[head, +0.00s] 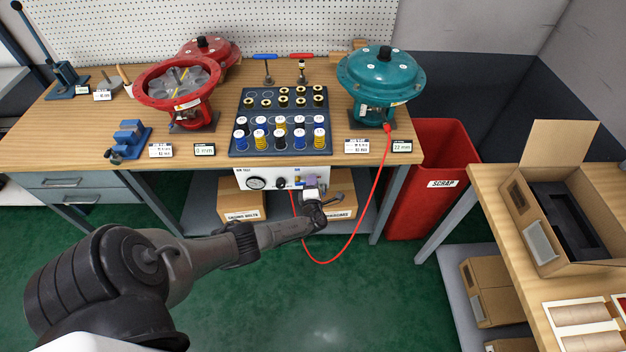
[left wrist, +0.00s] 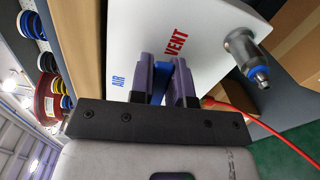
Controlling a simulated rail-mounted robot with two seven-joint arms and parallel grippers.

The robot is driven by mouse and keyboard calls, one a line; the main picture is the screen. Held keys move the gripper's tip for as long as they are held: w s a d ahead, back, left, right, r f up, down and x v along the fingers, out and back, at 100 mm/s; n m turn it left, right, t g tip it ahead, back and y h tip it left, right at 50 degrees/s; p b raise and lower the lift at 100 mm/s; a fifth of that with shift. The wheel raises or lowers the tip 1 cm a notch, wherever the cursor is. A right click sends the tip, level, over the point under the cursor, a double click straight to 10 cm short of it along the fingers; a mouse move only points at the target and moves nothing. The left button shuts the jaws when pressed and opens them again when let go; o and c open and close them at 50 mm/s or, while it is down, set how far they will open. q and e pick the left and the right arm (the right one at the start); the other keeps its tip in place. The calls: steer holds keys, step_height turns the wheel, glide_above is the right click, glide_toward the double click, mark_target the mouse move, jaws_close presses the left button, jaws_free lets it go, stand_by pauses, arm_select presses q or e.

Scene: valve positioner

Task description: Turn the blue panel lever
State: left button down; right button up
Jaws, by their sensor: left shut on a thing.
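The white air panel (head: 238,179) hangs under the front edge of the bench and carries a round gauge (head: 257,183). My left gripper (head: 311,196) is at the right part of this panel. In the left wrist view the panel (left wrist: 203,20) shows a blue "AIR" label (left wrist: 118,81) and a red "VENT" label (left wrist: 176,43). The blue lever (left wrist: 161,78) is between the two purple-grey fingers of my left gripper (left wrist: 165,80), which is shut on it. The fingers hide much of the lever, so its exact angle is unclear. My right gripper is not in view.
A metal fitting with a blue ring (left wrist: 247,62) sticks out of the panel near the fingers. A red hose (head: 358,237) loops from the panel to the teal actuator (head: 383,75). Cardboard boxes (head: 240,203) stand on the shelf below. A red scrap bin (head: 430,195) is at right.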

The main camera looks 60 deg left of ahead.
arm_select(q)
steer(key=shift+f+m, duration=0.3)
steer(key=shift+m, duration=0.4)
steer(key=shift+f, duration=0.1)
steer(key=c, duration=1.1)
jaws_free()
steer(key=p+v, duration=0.5)
steer(key=v, duration=0.8)
steer(key=shift+s+d+f, duration=0.1)
steer(key=shift+s+d, duration=0.1)
steer(key=shift+d, duration=0.15)
